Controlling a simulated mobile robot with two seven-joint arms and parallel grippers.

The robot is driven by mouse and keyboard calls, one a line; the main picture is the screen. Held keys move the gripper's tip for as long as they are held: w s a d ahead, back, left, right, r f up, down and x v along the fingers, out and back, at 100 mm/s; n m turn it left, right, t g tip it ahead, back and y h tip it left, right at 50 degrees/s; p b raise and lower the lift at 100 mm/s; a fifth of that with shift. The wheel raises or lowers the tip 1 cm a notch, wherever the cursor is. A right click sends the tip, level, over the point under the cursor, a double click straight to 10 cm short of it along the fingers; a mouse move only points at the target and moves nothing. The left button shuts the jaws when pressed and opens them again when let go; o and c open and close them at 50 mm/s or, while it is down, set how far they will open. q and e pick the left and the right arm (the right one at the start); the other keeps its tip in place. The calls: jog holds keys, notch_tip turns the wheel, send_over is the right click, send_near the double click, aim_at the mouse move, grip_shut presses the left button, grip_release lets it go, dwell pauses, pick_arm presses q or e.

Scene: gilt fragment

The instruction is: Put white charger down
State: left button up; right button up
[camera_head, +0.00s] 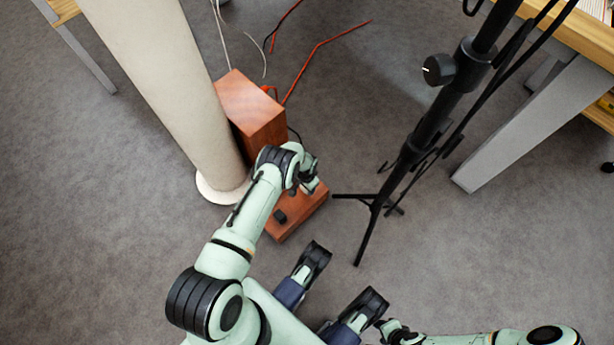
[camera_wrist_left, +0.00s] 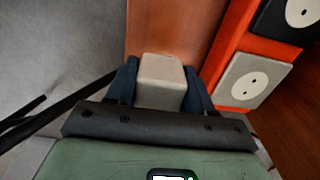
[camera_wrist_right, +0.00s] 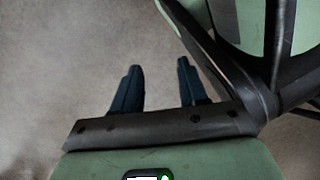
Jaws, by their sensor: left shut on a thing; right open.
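The white charger (camera_wrist_left: 161,82) is a small off-white block between the two dark fingers of my left gripper (camera_wrist_left: 160,90), which is shut on it. In the left wrist view it shows against a reddish wooden surface (camera_wrist_left: 165,30); I cannot tell whether it touches the wood. In the head view my left gripper (camera_head: 308,184) is over the low part of a wooden box (camera_head: 296,214), and the charger cannot be made out there. My right gripper (camera_wrist_right: 156,88) is open and empty above grey floor; in the head view it is low at the bottom.
A white socket (camera_wrist_left: 243,79) and a black socket (camera_wrist_left: 290,20) sit in an orange strip beside the charger. A thick pale column (camera_head: 170,80) stands left of the box. A black tripod stand (camera_head: 410,150) stands to the right. Red cables (camera_head: 310,55) lie behind.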

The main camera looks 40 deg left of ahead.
aim_at(306, 192)
pick_arm(q)
notch_tip(306, 192, down, 4)
jog(key=shift+f+b, duration=0.15)
jog(key=shift+b, duration=0.8)
jog(key=shift+f, duration=0.15)
pick_arm(e)
jog(key=shift+g, duration=0.7)
jog(key=s, duration=0.1)
jog(key=s+f, duration=0.2)
jog(key=s, duration=0.1)
jog(key=shift+d, duration=0.25)
pick_arm(q)
jog(key=shift+f, duration=0.1)
jog(key=shift+f, duration=0.5)
jog(key=o, duration=1.4)
